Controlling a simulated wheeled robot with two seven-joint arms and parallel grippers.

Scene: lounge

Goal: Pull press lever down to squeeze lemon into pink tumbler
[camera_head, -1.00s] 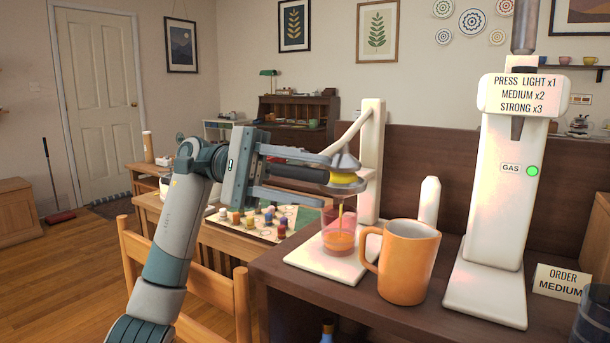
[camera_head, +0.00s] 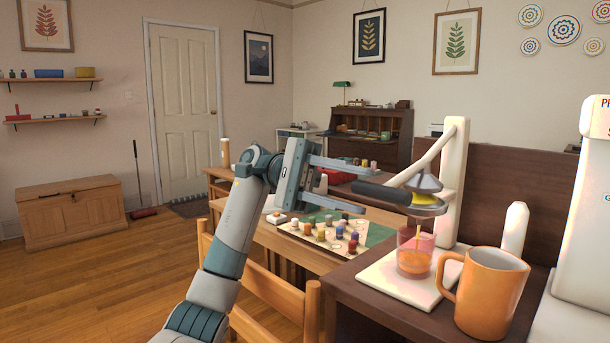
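The lemon press (camera_head: 452,190) is a cream stand with a grey cone, and its dark-handled lever (camera_head: 382,191) is swung low. A yellow lemon half (camera_head: 426,199) sits squeezed under the cone. A thin orange stream falls into the pink tumbler (camera_head: 415,255), which stands upright on the press base and holds orange juice. My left gripper (camera_head: 388,190) is open, its two fingers spread above and below the lever handle. The handle's end lies between the fingertips, with a clear gap to the palm. My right gripper is out of view.
An orange mug (camera_head: 490,292) stands right of the tumbler, near the front of the dark counter (camera_head: 385,310). A white machine (camera_head: 578,235) is at the right edge. A wooden chair (camera_head: 270,300) and a table with paint pots (camera_head: 338,232) lie left.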

